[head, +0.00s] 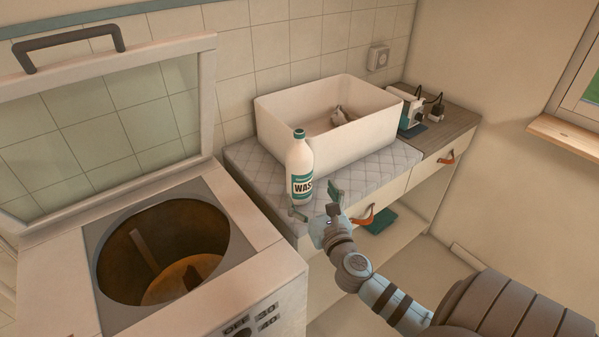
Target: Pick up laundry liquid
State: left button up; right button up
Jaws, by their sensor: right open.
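The laundry liquid (300,165) is a white bottle with a dark green cap and a green label reading "WAS". It stands upright on the quilted grey mat (256,168), near the mat's front edge and in front of the white tub. My right gripper (314,204) is open just in front of the bottle's lower part. One finger is to the left of the bottle's base and the other to its right. I cannot tell whether either finger touches it. My left gripper is not in view.
An open top-loading washer (262,243) with its raised lid (100,130) stands at the left. A white tub (375,139) sits behind the bottle. Leather pulls (371,217) hang on the drawer fronts. A small device (413,117) with cables stands at the right.

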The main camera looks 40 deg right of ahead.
aim_at(299, 172)
jog(key=x, duration=0.3)
jog(key=f+b+x, duration=0.1)
jog(key=x, duration=0.6)
jog(key=shift+w+d+f+b, duration=0.25)
jog(key=shift+d+b, duration=0.15)
jog(key=shift+d, duration=0.1)
jog(key=shift+w, duration=0.2)
jog(key=shift+r, duration=0.1)
jog(key=c, duration=1.9)
